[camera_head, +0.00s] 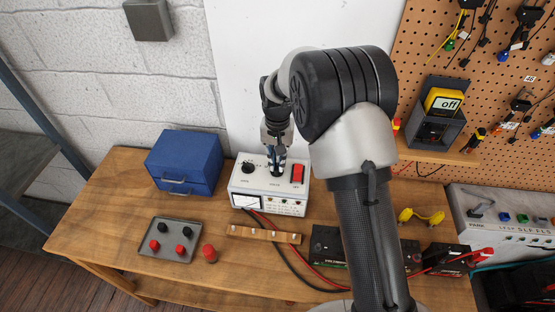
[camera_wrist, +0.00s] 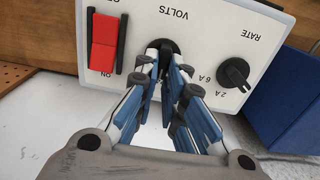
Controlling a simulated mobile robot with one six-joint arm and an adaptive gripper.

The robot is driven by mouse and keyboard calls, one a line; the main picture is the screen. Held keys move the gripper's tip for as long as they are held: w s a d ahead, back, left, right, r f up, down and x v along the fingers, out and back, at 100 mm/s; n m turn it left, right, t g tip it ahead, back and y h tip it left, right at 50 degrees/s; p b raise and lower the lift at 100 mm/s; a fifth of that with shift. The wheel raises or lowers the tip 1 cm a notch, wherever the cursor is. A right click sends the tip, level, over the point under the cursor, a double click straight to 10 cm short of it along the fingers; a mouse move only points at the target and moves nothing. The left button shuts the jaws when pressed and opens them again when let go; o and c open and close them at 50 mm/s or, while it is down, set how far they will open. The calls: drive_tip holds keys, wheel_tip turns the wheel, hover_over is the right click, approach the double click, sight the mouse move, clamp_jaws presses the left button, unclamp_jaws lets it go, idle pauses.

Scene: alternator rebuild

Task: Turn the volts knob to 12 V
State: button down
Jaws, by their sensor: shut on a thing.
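The white charger box (camera_head: 240,182) stands on the wooden bench below my arm. Its volts knob (camera_wrist: 166,46) is black and mostly hidden between my fingers in the wrist view, under the printed word VOLTS. My gripper (camera_head: 277,166) points down at the top panel, and its blue-padded fingers (camera_wrist: 168,62) are shut on the volts knob. The knob's pointer and any voltage marks are hidden, so its setting cannot be told. On the same panel are a red rocker switch (camera_wrist: 104,44) marked ON and a black rate knob (camera_wrist: 234,73) beside marks 2 A and 6 A.
A blue drawer box (camera_head: 184,160) stands left of the charger. In front are a grey tray (camera_head: 187,227) with red and black caps, a loose red cap (camera_head: 209,253), a wooden strip (camera_head: 262,234) and red and black cables. A meter reading "off" (camera_head: 443,101) is at right.

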drive_tip(key=shift+n, duration=0.4)
drive_tip(key=n+p, duration=0.1)
drive_tip(key=n, duration=0.4)
drive_tip(key=shift+a+n+p, duration=0.3)
drive_tip(key=shift+a+p, duration=0.05)
drive_tip(key=shift+a, duration=0.05)
drive_tip(key=n, duration=0.5)
drive_tip(key=shift+s+a+p, duration=0.2)
drive_tip(key=shift+a+p, duration=0.05)
drive_tip(key=shift+p, duration=0.1)
drive_tip(key=shift+n, duration=0.4)
drive_tip(key=c, duration=1.7)
unclamp_jaws()
wheel_tip(320, 180, up, 12)
